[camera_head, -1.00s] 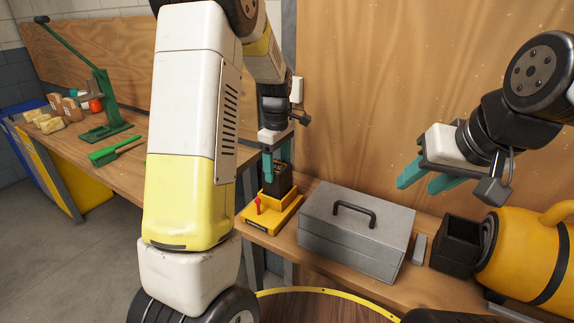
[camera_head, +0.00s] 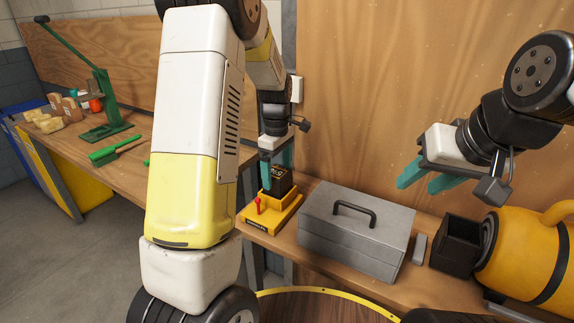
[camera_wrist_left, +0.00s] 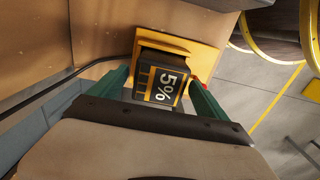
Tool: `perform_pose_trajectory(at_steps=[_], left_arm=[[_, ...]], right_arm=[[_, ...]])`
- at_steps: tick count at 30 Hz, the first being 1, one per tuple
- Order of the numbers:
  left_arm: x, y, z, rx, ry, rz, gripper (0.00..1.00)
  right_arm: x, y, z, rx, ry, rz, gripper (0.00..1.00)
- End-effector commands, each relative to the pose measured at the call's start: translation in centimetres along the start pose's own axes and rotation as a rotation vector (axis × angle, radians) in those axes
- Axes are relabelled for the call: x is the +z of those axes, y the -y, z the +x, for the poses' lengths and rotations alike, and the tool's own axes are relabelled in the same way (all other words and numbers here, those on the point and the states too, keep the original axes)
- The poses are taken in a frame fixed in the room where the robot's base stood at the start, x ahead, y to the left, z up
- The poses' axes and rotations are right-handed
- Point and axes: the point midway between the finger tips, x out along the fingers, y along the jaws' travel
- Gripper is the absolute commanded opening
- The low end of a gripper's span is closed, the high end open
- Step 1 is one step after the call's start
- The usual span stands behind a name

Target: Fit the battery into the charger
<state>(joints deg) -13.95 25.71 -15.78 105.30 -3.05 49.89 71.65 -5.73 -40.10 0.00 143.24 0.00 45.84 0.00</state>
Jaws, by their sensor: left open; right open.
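The black battery (camera_head: 281,180) stands in the yellow charger (camera_head: 262,222) on the workbench, with its lower part hidden by the charger's raised block. In the left wrist view the battery (camera_wrist_left: 160,85) shows a "5%" label, with the yellow charger (camera_wrist_left: 202,52) behind it. My left gripper (camera_head: 276,168) is open over the battery, one teal finger on each side. A gap at the fingers is hard to judge. I cannot tell how deep the battery sits. My right gripper (camera_head: 428,180) is open and empty above the bench at the right.
A grey toolbox (camera_head: 352,238) stands just right of the charger. A black open box (camera_head: 456,246) and a large yellow-orange object (camera_head: 528,258) are farther right. A green brush (camera_head: 115,150) and a green lever press (camera_head: 105,100) are on the left bench.

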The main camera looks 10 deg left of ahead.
Motion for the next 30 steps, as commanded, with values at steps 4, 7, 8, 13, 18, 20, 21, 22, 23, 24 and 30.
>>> perform_pose_trajectory(at_steps=[4,7,8,13,18,20,21,22,23,24,30], left_arm=[[0.0,-0.1,-2.2,0.006,-0.002,0.001,0.87],[0.0,-0.2,-4.4,0.007,-0.002,0.001,0.87],[0.0,-0.1,-5.1,0.007,-0.001,0.001,0.87],[0.0,-0.1,-8.6,0.005,-0.001,0.0,0.87],[0.0,-0.1,-11.0,0.003,0.0,0.0,0.87],[0.0,-0.1,-11.5,0.003,0.0,0.001,0.87],[0.0,0.0,-11.8,0.005,0.001,0.004,0.87],[0.1,0.2,-12.0,0.008,0.002,0.01,0.87],[0.1,0.4,-12.3,0.014,0.005,0.021,0.87],[0.2,0.9,-12.8,0.027,0.009,0.043,0.87],[2.1,6.1,-16.4,0.176,0.022,0.321,0.87]], right_arm=[[0.0,0.0,0.0,0.0,0.0,0.0,0.43],[0.0,0.0,0.0,0.0,0.0,0.0,0.43],[0.0,0.0,0.0,0.0,0.0,0.0,0.43],[0.0,0.0,0.0,0.0,0.0,0.0,0.43],[0.0,0.0,0.0,0.0,0.0,0.0,0.43],[0.0,0.0,0.0,0.0,0.0,0.0,0.43],[0.0,0.0,0.0,0.0,0.0,0.0,0.43],[0.0,0.0,0.0,0.0,0.0,0.0,0.43],[0.0,0.0,0.0,0.0,0.0,0.0,0.43],[0.0,0.0,0.0,0.0,0.0,0.0,0.43],[0.0,0.0,0.0,0.0,0.0,0.0,0.43]])
